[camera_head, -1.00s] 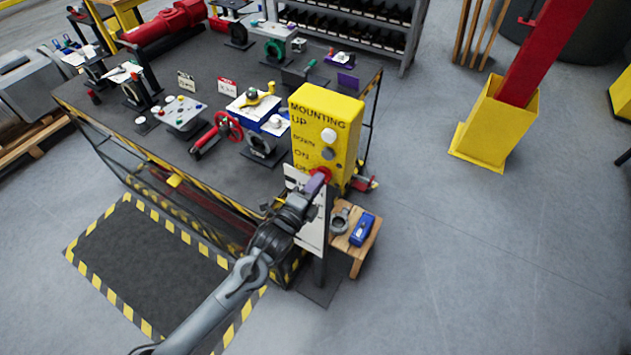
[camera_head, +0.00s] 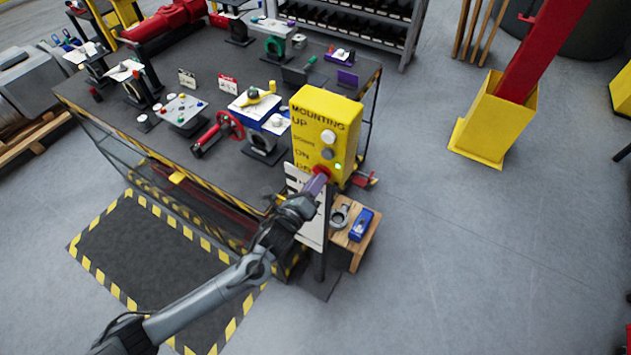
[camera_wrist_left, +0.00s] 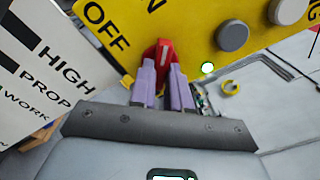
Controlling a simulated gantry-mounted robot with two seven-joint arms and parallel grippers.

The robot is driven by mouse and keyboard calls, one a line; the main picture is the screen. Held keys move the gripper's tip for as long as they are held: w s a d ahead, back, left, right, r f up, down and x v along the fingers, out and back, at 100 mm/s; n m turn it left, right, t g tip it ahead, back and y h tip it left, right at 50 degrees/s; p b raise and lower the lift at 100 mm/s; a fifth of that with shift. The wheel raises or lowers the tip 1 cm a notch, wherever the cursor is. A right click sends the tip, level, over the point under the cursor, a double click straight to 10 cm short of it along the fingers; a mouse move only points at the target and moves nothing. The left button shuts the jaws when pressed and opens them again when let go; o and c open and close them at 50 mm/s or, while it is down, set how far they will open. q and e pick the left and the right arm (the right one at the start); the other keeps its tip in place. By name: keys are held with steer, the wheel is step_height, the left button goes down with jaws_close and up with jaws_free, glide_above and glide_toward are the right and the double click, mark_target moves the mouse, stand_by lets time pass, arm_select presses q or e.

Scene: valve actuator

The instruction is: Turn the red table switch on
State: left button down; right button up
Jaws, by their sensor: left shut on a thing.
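The yellow control box (camera_head: 327,118) stands at the table's near right corner, labelled MOUNTING, UP, DOWN and ON. The red switch (camera_head: 321,171) sits low on its face and is partly hidden by my left gripper (camera_head: 315,186). In the left wrist view the red switch (camera_wrist_left: 165,53) has a white mark and sits between the purple fingers of my left gripper (camera_wrist_left: 163,85), which is shut on it. My right gripper is out of view.
A white button (camera_head: 328,136) and a grey button (camera_head: 327,153) sit above the switch. A white sign (camera_wrist_left: 45,75) hangs close to the gripper's left. The dark table (camera_head: 180,150) holds valves and fittings. A small wooden stand (camera_head: 356,251) is just right of the arm.

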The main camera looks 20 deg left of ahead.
arm_select(q)
steer(key=shift+f, duration=0.1)
stand_by(0.3)
steer(key=c, duration=1.1)
jaws_free()
steer(key=shift+s, duration=0.1)
steer(key=shift+s+a+b, duration=0.3)
steer(key=shift+s, duration=1.45)
steer(key=shift+s+a+b, duration=0.25)
steer(key=shift+s+a, duration=0.05)
steer(key=shift+s, duration=1.45)
steer(key=shift+s+a+b, duration=0.3)
steer(key=shift+s, duration=1.45)
